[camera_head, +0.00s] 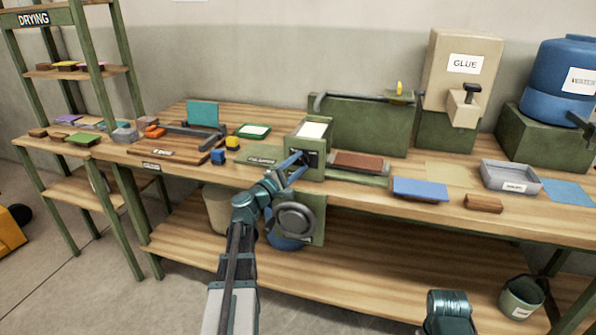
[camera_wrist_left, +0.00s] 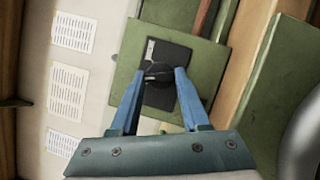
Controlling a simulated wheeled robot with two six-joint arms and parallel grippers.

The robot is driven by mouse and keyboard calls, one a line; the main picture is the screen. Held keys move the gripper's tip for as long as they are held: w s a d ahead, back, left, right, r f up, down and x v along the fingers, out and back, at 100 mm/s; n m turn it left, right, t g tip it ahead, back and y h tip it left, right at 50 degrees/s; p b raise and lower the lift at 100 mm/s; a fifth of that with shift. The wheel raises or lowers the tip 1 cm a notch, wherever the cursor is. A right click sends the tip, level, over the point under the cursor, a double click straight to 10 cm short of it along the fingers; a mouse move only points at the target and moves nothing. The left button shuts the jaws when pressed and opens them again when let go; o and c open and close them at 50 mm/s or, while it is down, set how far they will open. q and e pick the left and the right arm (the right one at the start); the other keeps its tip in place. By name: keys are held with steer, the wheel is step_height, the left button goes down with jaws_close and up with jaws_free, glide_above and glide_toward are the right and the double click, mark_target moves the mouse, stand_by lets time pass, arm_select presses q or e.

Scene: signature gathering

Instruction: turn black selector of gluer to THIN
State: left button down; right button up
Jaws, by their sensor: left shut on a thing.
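The gluer (camera_head: 313,133) is a green boxy machine with a white sheet on top, standing at the front edge of the bench. In the left wrist view its green front (camera_wrist_left: 128,75) carries a black plate (camera_wrist_left: 172,54). The black selector (camera_wrist_left: 157,72) is a round knob on that plate. My left gripper (camera_wrist_left: 163,73) has its blue fingertips closed on both sides of the selector. In the head view the left gripper (camera_head: 298,160) reaches the front of the gluer and hides the selector there. I cannot read the selector's setting.
A round grey wheel (camera_head: 294,220) sits on a green panel below the gluer. A red-brown block (camera_head: 360,161) lies to its right, with a blue sheet (camera_head: 420,189) beyond. A wooden board (camera_head: 170,151) is at left. Part of my right arm shows at the bottom right.

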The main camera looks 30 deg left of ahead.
arm_select(q)
steer(key=shift+d+f+n+t+y+b, duration=0.1)
steer(key=shift+n+t+y+b, duration=0.45)
steer(key=shift+n, duration=0.8)
steer(key=shift+f+n+t+y+b, duration=0.1)
steer(key=shift+n+t+y+b, duration=0.2)
steer(key=shift+n+b, duration=0.75)
steer(key=shift+n, duration=0.5)
steer(key=shift+c, duration=2)
jaws_free()
steer(key=b+v, duration=0.3)
steer(key=v, duration=1)
steer(key=shift+s, duration=0.35)
steer(key=shift+f, duration=0.1)
